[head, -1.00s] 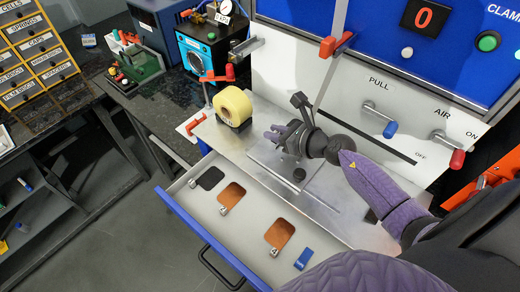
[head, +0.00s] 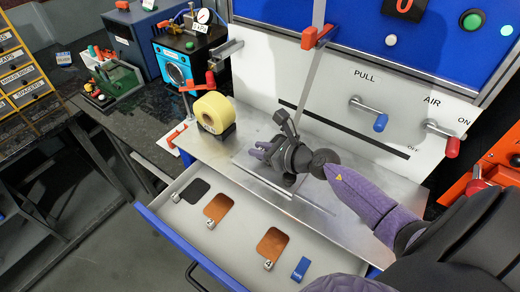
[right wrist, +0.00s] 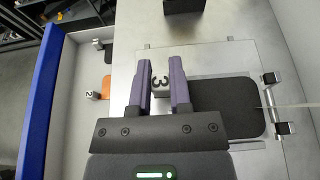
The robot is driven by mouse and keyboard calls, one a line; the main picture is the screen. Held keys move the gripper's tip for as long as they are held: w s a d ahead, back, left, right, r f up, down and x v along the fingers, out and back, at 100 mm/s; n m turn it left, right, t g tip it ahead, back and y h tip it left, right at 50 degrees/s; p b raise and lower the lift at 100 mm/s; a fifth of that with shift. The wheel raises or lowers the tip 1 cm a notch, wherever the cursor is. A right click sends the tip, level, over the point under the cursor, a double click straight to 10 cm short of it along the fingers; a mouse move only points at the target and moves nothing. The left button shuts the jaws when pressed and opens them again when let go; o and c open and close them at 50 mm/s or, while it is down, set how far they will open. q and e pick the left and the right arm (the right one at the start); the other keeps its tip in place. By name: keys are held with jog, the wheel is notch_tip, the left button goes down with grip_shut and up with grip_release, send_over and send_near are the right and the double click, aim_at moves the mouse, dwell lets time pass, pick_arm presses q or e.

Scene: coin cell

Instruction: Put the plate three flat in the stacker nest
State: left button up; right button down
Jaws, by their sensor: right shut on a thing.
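Plate three is a dark, rounded plate (right wrist: 232,106) in the right wrist view, with a pale tab marked 3 (right wrist: 160,84). My right gripper (right wrist: 159,82) is shut on this tab. The plate extends right from the fingers over the metal base, its far end beside two small metal fittings (right wrist: 275,103); part of it is under the gripper. Whether it touches the nest surface I cannot tell. In the head view my right gripper (head: 262,150) is over the stacker's metal base (head: 310,195) and hides the plate. My left gripper is not in view.
An open drawer (head: 155,207) in front holds a black plate (head: 195,190), copper plates 2 (head: 219,207) and 4 (head: 272,243), and a blue piece (head: 300,268). A vertical metal bar (head: 309,80) rises behind.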

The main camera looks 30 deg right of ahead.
aim_at(293, 174)
jog(key=shift+s+a+f, duration=0.1)
jog(key=shift+s+f, duration=0.15)
jog(key=shift+f, duration=0.25)
jog(key=c, duration=0.6)
grip_release()
jog(key=shift+f, duration=0.1)
jog(key=shift+o, duration=0.6)
jog(key=shift+s, duration=0.1)
jog(key=v, duration=0.6)
jog(key=r+p+v, duration=0.1)
jog(key=v, duration=0.3)
jog(key=shift+w, duration=0.3)
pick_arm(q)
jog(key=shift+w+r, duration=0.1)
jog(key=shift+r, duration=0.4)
